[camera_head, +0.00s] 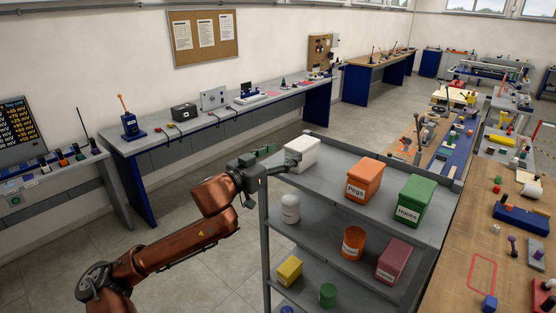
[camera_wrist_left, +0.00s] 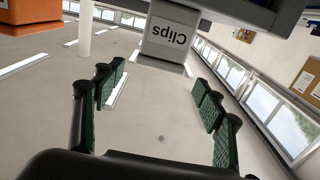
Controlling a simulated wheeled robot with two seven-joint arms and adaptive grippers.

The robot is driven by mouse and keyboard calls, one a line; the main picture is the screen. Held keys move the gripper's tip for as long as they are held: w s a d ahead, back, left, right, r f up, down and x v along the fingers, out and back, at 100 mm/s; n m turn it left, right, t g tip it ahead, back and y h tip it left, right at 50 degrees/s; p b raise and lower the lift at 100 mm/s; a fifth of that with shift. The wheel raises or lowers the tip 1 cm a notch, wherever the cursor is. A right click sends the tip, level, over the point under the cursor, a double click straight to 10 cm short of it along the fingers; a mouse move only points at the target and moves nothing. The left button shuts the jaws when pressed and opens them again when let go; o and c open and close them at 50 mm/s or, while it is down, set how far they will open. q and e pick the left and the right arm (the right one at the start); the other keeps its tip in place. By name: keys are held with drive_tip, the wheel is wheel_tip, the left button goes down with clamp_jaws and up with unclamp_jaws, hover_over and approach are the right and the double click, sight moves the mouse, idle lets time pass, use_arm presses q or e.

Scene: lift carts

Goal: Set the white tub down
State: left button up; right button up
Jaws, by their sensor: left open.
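The white tub (camera_head: 304,150) stands upright on the top shelf of the grey cart (camera_head: 327,191), at its left end. In the left wrist view, which is upside down, the tub (camera_wrist_left: 166,50) shows its "Clips" label. My left gripper (camera_head: 279,158) is at the cart's left edge, close beside the tub. In the left wrist view its green-padded fingers (camera_wrist_left: 158,88) are spread wide and nothing is between them. The tub appears just beyond the fingertips, apart from them. My right gripper is not in view.
An orange "Pegs" bin (camera_head: 364,181) and a green "Hooks" bin (camera_head: 415,201) share the top shelf. Lower shelves hold a white container (camera_head: 290,208), an orange pot (camera_head: 353,242) and a maroon bin (camera_head: 393,261). Floor left of the cart is clear. A wooden workbench (camera_head: 450,255) stands right.

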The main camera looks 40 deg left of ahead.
use_arm(q)
drive_tip(key=shift+s, duration=1.05)
